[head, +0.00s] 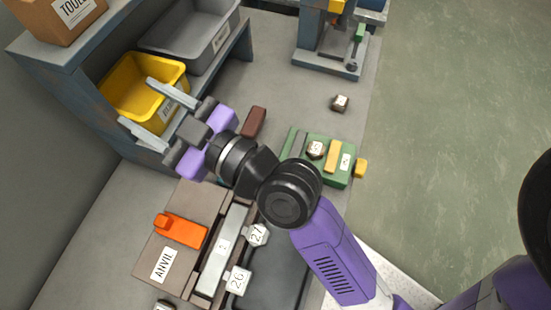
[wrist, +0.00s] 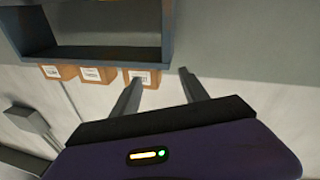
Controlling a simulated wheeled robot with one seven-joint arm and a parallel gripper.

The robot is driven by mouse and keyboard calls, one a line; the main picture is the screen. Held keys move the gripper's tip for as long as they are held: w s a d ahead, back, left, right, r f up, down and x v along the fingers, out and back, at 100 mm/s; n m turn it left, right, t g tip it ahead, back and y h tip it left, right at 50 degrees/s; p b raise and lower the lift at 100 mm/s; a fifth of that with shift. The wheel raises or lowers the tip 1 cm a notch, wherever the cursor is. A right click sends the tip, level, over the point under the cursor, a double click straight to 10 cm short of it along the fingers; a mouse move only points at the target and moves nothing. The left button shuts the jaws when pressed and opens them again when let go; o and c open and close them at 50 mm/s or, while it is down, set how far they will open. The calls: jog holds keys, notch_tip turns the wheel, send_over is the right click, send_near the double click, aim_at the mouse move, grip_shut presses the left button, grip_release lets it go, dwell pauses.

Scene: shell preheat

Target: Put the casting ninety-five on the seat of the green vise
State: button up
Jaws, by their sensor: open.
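The green vise (head: 296,143) stands right of centre in the head view, with a yellow block on top and a white label. I cannot tell which is ninety-five. My gripper (head: 134,101) is open and empty, over the yellow bin at the left, well away from the vise. In the wrist view, its spread fingers (wrist: 161,73) have nothing between them.
The yellow bin (head: 120,84) and a grey bin (head: 165,42) sit in the shelf at left. An anvil plate (head: 150,245) carries an orange block (head: 182,231). Castings marked 27 (head: 257,234) and 26 (head: 237,281) lie near it. A machine (head: 335,40) stands behind.

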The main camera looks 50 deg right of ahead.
jog(key=s+d+f+m+g+h, duration=0.25)
jog(key=s+f+m+h, duration=0.2)
jog(key=s+f, duration=0.8)
jog(key=s+d+f+g, duration=0.1)
jog(key=s+d, duration=0.2)
jog(key=s, duration=0.5)
jog(key=s+d+f+y, duration=0.1)
jog(key=s+d, duration=0.3)
jog(key=s, duration=0.4)
jog(key=shift+s+g, duration=0.25)
jog(key=shift+g, duration=0.1)
jog(key=shift+f, duration=0.1)
jog(key=shift+f+b, duration=0.45)
jog(key=shift+b, duration=0.05)
